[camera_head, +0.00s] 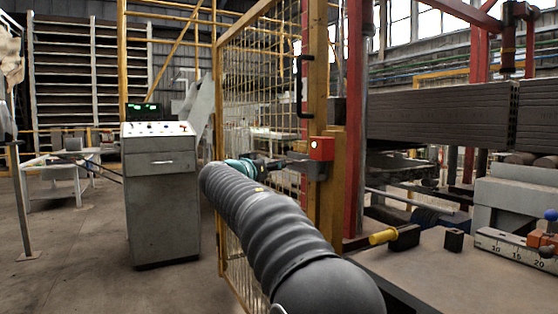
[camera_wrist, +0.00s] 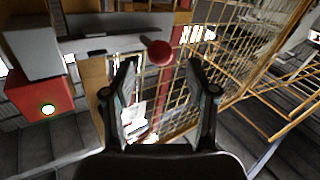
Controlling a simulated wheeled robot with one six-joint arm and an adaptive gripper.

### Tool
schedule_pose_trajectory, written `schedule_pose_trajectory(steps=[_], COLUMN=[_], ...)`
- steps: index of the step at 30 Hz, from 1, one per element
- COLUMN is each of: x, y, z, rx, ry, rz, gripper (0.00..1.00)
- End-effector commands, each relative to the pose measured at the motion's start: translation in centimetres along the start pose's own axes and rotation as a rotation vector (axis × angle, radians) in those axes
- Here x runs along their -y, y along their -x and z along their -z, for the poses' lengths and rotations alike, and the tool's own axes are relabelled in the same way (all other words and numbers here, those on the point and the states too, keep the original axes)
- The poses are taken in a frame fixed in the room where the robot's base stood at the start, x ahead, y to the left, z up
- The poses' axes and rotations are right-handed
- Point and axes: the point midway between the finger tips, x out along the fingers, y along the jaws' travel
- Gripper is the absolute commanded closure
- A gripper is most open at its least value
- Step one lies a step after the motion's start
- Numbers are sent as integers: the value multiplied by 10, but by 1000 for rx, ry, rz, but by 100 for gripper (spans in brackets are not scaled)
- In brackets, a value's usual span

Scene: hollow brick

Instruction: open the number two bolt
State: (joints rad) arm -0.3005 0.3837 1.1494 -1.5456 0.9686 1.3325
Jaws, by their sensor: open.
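A grey bolt bar (camera_wrist: 105,43) runs across the top of the wrist view and ends in a round red knob (camera_wrist: 159,52). No number shows on it. My gripper (camera_wrist: 161,66) is open and empty. Its two fingers point toward the knob, which shows between and just beyond the fingertips. I cannot tell how close they are in depth. A red box (camera_wrist: 40,97) with a lit green lamp is at the left, beside the bolt. In the head view my gripper (camera_head: 272,162) is at the gate post, left of the red box (camera_head: 321,149), and hides most of the bolt.
The yellow mesh gate (camera_head: 258,80) stands behind my gripper, with a black handle (camera_head: 301,85) above. A grey control cabinet (camera_head: 160,195) is to the left. A bench (camera_head: 440,270) with a yellow-handled tool (camera_head: 390,237) is at the right. Floor at the left front is clear.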

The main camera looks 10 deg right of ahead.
Motion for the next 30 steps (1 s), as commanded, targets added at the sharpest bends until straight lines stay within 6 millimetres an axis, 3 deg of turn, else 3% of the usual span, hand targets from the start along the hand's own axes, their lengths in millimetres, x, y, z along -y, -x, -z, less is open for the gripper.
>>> schedule_pose_trajectory(steps=[3, 9, 22, 29, 30], x=[-1, 0, 0, 0, 0], y=[-22, -45, -54, -54, -54], z=[2, 2, 0, 0, 0], rx=[2, 0, 1, 1, 1], ry=[1, 0, 0, 0, 0], rz=[-2, -1, 0, 1, 1], gripper=[43, 43, 43, 98, 100])
